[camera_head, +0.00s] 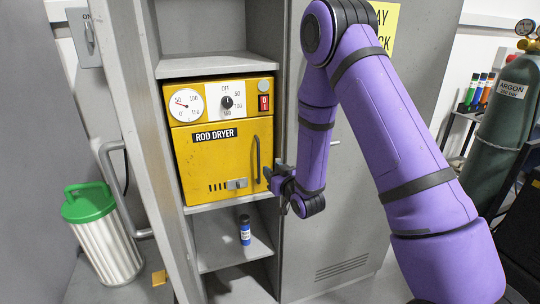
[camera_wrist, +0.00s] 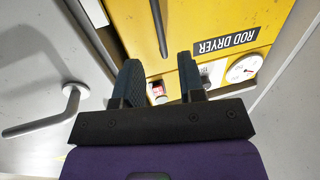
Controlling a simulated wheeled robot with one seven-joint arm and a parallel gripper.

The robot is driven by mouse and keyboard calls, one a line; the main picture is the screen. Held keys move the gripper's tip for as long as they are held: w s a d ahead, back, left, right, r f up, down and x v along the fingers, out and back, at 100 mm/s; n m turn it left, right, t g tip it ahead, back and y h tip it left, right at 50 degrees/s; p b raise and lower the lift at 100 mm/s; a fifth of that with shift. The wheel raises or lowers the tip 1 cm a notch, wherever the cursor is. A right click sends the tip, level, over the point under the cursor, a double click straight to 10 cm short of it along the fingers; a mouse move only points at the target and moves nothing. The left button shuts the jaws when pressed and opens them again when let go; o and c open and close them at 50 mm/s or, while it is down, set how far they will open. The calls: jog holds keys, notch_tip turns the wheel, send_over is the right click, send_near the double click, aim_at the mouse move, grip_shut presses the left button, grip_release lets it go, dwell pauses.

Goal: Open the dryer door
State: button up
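The yellow rod dryer (camera_head: 222,140) sits on a shelf in a grey cabinet, and its front door looks shut. A dark vertical handle (camera_head: 257,158) is on the door's right side; in the wrist view the handle (camera_wrist: 159,28) is a dark bar on the yellow front. A small grey latch (camera_head: 236,184) is low on the door. My gripper (camera_head: 275,176) is just right of the handle's lower end. In the wrist view my gripper (camera_wrist: 159,60) is open and empty, with the handle beyond the fingertips, in line with the gap. Touch is not visible.
The cabinet's open grey door (camera_head: 135,130) stands left, with a bar handle (camera_head: 113,175). A blue bottle (camera_head: 245,230) stands on the shelf below. A green-lidded bin (camera_head: 103,240) is at left; an argon cylinder (camera_head: 502,130) is at right.

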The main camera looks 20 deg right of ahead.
aim_at(259, 157)
jog(key=w, duration=0.3)
jog(key=w+a, duration=0.1)
jog(key=w, duration=0.3)
jog(key=w+a, duration=0.1)
jog(key=w, duration=0.2)
jog(key=shift+w, duration=0.3)
grip_shut()
